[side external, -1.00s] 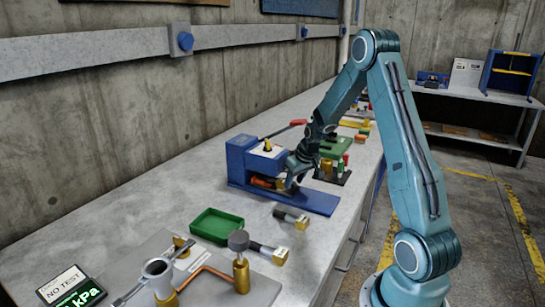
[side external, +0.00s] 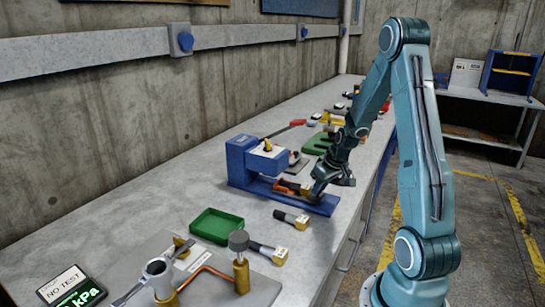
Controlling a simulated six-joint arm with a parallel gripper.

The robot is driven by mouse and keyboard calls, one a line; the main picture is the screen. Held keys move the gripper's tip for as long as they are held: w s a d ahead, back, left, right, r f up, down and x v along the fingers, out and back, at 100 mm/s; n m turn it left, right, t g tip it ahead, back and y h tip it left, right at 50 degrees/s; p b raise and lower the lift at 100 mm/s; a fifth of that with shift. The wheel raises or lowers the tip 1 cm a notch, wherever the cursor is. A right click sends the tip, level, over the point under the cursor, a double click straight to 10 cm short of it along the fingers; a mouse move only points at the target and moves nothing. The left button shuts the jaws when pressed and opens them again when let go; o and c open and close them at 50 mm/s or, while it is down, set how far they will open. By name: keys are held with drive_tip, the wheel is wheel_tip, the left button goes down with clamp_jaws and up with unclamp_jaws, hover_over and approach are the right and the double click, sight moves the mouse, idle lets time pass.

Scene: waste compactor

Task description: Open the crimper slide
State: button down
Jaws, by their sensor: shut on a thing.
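The blue crimper (side external: 241,162) stands on the bench, with a white top and a brass knob. Its flat blue base (side external: 325,207) reaches out to the right. The crimper slide (side external: 290,186), with an orange part, lies on this base in front of the crimper body. My gripper (side external: 312,197) is low over the base at the right end of the slide, its fingers shut on the slide. The fingertips are small and dark here, and the exact grip point is partly hidden.
A green tray (side external: 216,225) and a dark cylinder with a brass end (side external: 292,218) lie in front of the crimper. A green fixture (side external: 319,143) and a red-handled tool (side external: 292,125) are behind. Pipe fittings (side external: 240,262) stand at the front.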

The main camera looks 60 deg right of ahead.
drive_tip(key=shift+s, duration=1.9)
drive_tip(key=c, duration=1.3)
unclamp_jaws()
drive_tip(key=shift+r, duration=0.1)
drive_tip(key=v, duration=1.1)
drive_tip(key=shift+r, duration=0.4)
drive_tip(key=shift+a, duration=0.1)
